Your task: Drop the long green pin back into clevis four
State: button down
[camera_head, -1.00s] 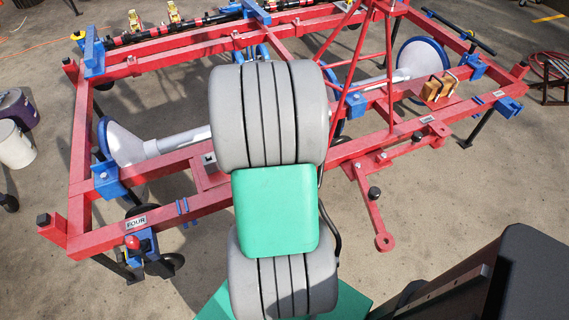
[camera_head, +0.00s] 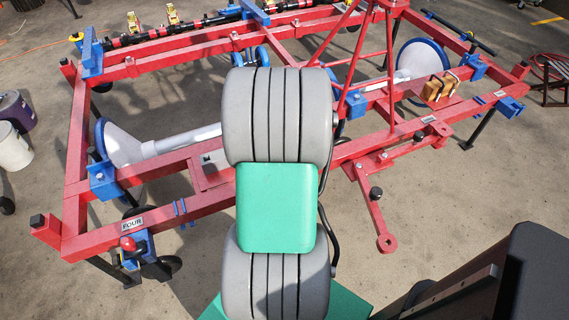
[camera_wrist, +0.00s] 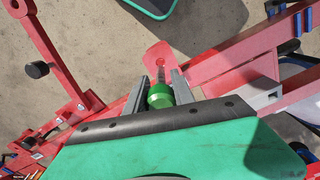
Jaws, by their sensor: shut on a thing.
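My gripper (camera_wrist: 158,77) shows in the wrist view, with its two grey fingers shut on a green pin (camera_wrist: 160,98). The pin's green head sits between the fingers, and its grey shank points away from the gripper. A red tab with a rounded end (camera_wrist: 157,52) lies behind the shank in the picture; I cannot tell whether the two touch. In the head view my arm hides the gripper and pin. A FOUR label (camera_head: 132,223) is on the red frame's near left corner. Which part is clevis four is not clear.
The red frame (camera_head: 160,217) spans the view. Below the label is a blue bracket (camera_head: 138,250) with a red knob (camera_head: 128,243). A red bar (camera_head: 375,218) juts from the right side. Buckets (camera_head: 12,148) stand at far left. Bare floor (camera_head: 440,230) lies at right.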

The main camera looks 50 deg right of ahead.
jog(key=shift+f+b, duration=0.5)
jog(key=shift+f, duration=0.75)
jog(key=shift+p, duration=0.4)
dwell(0.4)
notch_tip(320, 180, down, 8)
jog(key=b, duration=0.5)
dwell(2.6)
jog(key=c, duration=1)
grip_release()
notch_tip(320, 180, up, 8)
jog(key=shift+f+p, duration=0.1)
jog(key=shift+p, duration=0.45)
